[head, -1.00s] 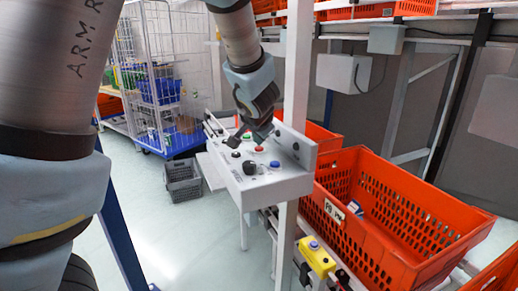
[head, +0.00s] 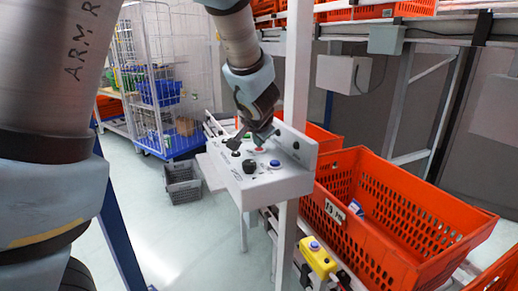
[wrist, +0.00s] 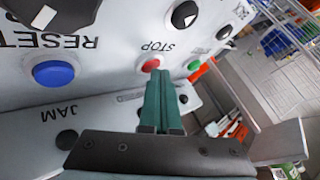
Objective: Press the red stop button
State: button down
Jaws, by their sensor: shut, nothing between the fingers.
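The red stop button (wrist: 151,65) is on the white control panel (wrist: 110,35), beside its STOP label in the wrist view. In the head view the red button (head: 260,149) shows small, just below my gripper (head: 249,141). In the wrist view the two green fingers of my gripper (wrist: 161,76) are together with nothing between them. Their tips lie close to the near edge of the red button in the picture. I cannot tell whether they touch it.
A blue button (wrist: 54,74) marked RESET and a green button (wrist: 194,65) flank the red one. A black knob (wrist: 185,14) is near. Orange tote (head: 400,235) stands right of the panel; a white post (head: 297,70) rises behind it.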

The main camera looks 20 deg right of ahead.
aim_at(258, 151)
dwell(0.3)
jog(key=shift+r+p, duration=0.65)
jog(key=shift+r, duration=0.2)
notch_tip(258, 151, up, 5)
jog(key=p, duration=0.4)
dwell(0.6)
